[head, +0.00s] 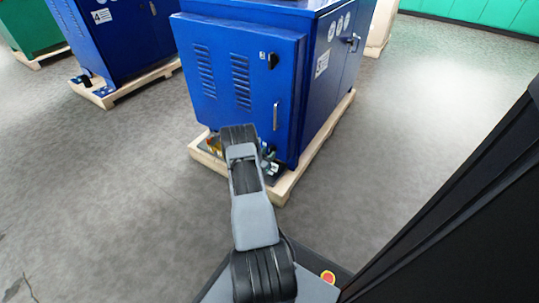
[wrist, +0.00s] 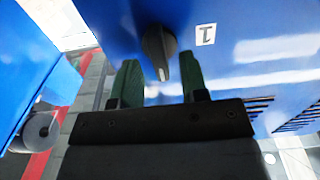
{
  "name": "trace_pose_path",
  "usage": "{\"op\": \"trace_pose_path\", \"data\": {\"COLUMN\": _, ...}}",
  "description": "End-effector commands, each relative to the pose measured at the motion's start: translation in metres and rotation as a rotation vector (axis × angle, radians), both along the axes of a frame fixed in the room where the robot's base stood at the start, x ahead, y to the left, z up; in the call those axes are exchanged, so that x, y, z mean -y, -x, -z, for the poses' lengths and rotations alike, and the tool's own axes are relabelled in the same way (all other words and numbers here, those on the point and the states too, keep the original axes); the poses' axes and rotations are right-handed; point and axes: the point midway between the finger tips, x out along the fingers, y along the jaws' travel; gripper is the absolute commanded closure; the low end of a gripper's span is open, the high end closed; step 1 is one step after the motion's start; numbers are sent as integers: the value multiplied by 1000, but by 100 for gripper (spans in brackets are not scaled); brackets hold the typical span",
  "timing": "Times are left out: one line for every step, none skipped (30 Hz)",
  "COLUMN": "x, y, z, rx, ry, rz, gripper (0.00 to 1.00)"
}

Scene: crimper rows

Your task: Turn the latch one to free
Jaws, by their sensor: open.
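In the wrist view, latch one is a black knob (wrist: 155,45) on a blue panel, beside a small white plate (wrist: 205,34) marked 1. Its narrow grip, with a pale mark at the end, points down and slightly right in that picture. My gripper (wrist: 160,68) is open, and its two dark green fingers appear on either side of the grip's lower end. I cannot tell whether they touch it. In the head view, my arm reaches to the lower part of the blue cabinet (head: 290,125) and hides the gripper and probably this knob.
Another black knob (head: 272,61) with a small label sits higher on the cabinet door, above a silver handle (head: 276,116). The cabinet stands on a wooden pallet (head: 281,190). Another blue cabinet (head: 115,40) is at left. Grey floor (head: 420,110) is clear at right.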

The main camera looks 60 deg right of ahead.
Motion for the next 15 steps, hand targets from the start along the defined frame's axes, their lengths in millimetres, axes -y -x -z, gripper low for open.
{"op": "trace_pose_path", "data": {"x": 5, "y": 0, "z": 2, "rx": 2, "ry": 1, "rz": 1, "gripper": 60}}
{"op": "trace_pose_path", "data": {"x": 7, "y": 0, "z": 1, "rx": 1, "ry": 1, "rz": 1, "gripper": 60}}
{"op": "trace_pose_path", "data": {"x": 10, "y": 0, "z": 1, "rx": 1, "ry": 1, "rz": 0, "gripper": 60}}
{"op": "trace_pose_path", "data": {"x": 12, "y": 0, "z": 1, "rx": 0, "ry": 1, "rz": -1, "gripper": 60}}
{"op": "trace_pose_path", "data": {"x": 14, "y": 0, "z": 1, "rx": 0, "ry": 1, "rz": -1, "gripper": 60}}
{"op": "trace_pose_path", "data": {"x": 15, "y": 0, "z": 0, "rx": 0, "ry": 1, "rz": -1, "gripper": 60}}
{"op": "trace_pose_path", "data": {"x": 16, "y": 0, "z": 0, "rx": 0, "ry": 1, "rz": -1, "gripper": 60}}
{"op": "trace_pose_path", "data": {"x": 17, "y": 0, "z": 0, "rx": 0, "ry": 1, "rz": -1, "gripper": 60}}
{"op": "trace_pose_path", "data": {"x": 18, "y": 0, "z": 0, "rx": -1, "ry": 1, "rz": -1, "gripper": 60}}
{"op": "trace_pose_path", "data": {"x": 18, "y": 0, "z": 0, "rx": -1, "ry": 1, "rz": -1, "gripper": 60}}
{"op": "trace_pose_path", "data": {"x": 18, "y": 0, "z": 0, "rx": -1, "ry": 1, "rz": -1, "gripper": 60}}
{"op": "trace_pose_path", "data": {"x": 18, "y": 0, "z": -1, "rx": -1, "ry": 1, "rz": -1, "gripper": 60}}
{"op": "trace_pose_path", "data": {"x": 18, "y": 0, "z": -1, "rx": -1, "ry": 1, "rz": -1, "gripper": 60}}
{"op": "trace_pose_path", "data": {"x": 18, "y": 0, "z": -1, "rx": -1, "ry": 1, "rz": -1, "gripper": 60}}
{"op": "trace_pose_path", "data": {"x": 18, "y": 0, "z": -1, "rx": -1, "ry": 0, "rz": -1, "gripper": 60}}
